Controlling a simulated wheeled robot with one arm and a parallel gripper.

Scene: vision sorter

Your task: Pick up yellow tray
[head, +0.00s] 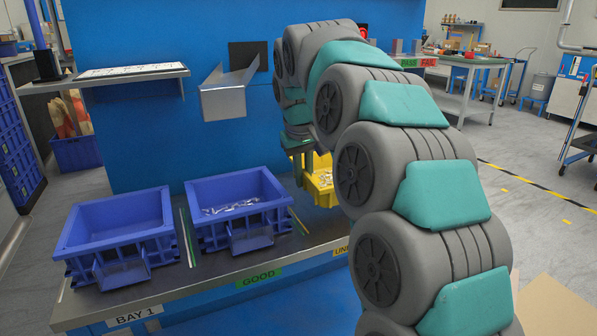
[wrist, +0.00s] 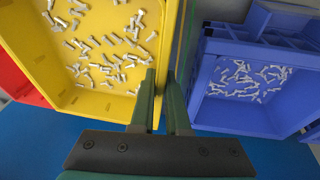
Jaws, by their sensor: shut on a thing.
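The yellow tray (head: 321,182) stands on the bench to the right of the blue bins in the head view, partly hidden behind my arm. It is large in the wrist view (wrist: 98,103), with many small white screw-like parts in it. My gripper (wrist: 165,78) is shut on the tray's right side wall in the wrist view, with a green finger on each side of it. In the head view my gripper (head: 303,168) points down at the tray's left edge. I cannot tell whether the tray is lifted clear of the bench.
A blue bin (head: 285,216) with white parts stands left of the tray; it also shows in the wrist view (wrist: 240,113). An empty-looking blue bin (head: 75,232) stands farther left. A metal chute (head: 228,95) juts from the blue panel above. A red bin edge (wrist: 15,80) borders the tray.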

